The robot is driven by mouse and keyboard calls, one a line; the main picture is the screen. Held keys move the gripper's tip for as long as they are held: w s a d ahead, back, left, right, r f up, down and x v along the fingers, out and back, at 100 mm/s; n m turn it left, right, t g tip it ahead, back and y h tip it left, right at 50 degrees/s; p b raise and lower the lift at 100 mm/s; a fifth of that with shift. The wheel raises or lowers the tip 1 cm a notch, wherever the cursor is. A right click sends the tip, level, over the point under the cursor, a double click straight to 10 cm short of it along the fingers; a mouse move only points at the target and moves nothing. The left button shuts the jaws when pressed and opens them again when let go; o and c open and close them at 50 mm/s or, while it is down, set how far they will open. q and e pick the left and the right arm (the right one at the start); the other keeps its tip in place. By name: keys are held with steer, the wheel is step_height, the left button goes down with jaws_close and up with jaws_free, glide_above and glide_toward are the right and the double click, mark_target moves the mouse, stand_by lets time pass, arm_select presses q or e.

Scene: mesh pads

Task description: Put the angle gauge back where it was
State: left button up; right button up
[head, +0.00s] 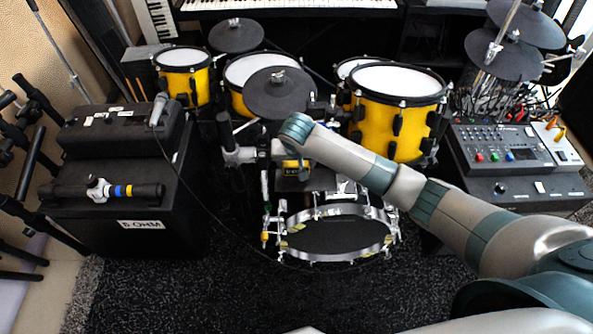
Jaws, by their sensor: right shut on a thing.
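My right arm reaches in from the right, and its wrist bends down over the middle of the drum kit. My right gripper (287,153) hangs below the wrist and is small and partly hidden by it. It is shut on a small yellow and dark thing (292,164), which looks like the angle gauge. The gauge's face is too small to read. A dark flat surface shows just below it; I cannot tell whether they touch. My left gripper is not in view.
Yellow drums (395,115) and a dark cymbal pad (277,93) stand close around the wrist. A chrome-rimmed drum (330,236) is in front. A black speaker box (120,235) stands at left, a mixer (500,146) at right. The front carpet (190,295) is clear.

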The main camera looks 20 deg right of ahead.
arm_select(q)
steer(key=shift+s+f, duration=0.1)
arm_select(e)
steer(key=shift+f, duration=0.1)
steer(key=shift+f, duration=0.35)
step_height(320, 180, down, 2)
steer(key=shift+f, duration=0.55)
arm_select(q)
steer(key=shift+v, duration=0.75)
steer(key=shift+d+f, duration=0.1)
arm_select(e)
steer(key=shift+f, duration=0.15)
steer(key=o, duration=1)
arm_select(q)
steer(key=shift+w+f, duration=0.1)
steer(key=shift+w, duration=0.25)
arm_select(e)
steer(key=shift+o, duration=0.5)
